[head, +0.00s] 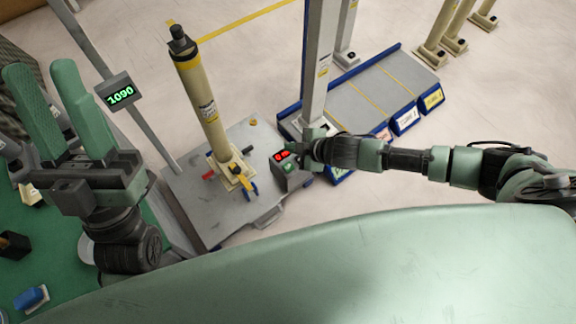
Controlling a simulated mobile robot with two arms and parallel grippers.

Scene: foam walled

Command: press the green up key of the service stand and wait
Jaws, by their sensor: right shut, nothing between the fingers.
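The service stand shows as a small grey box (294,178) with a lit red display (282,155), just right of the grey platform. A small green key (288,168) shows dimly below the display. My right gripper (306,148) is shut and empty, at the upper right of the box. It hides part of the box, and I cannot tell whether the fingertips touch a key. My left gripper (42,75) is open and empty at the far left, well away from the stand.
A grey platform (195,215) carries a tall beige cylinder (203,105) on a foot. A post beside it holds a display (120,94) reading 1090 in green. Behind the stand are a light column (318,65) and a blue-edged grey deck (365,100). Beige posts stand at upper right.

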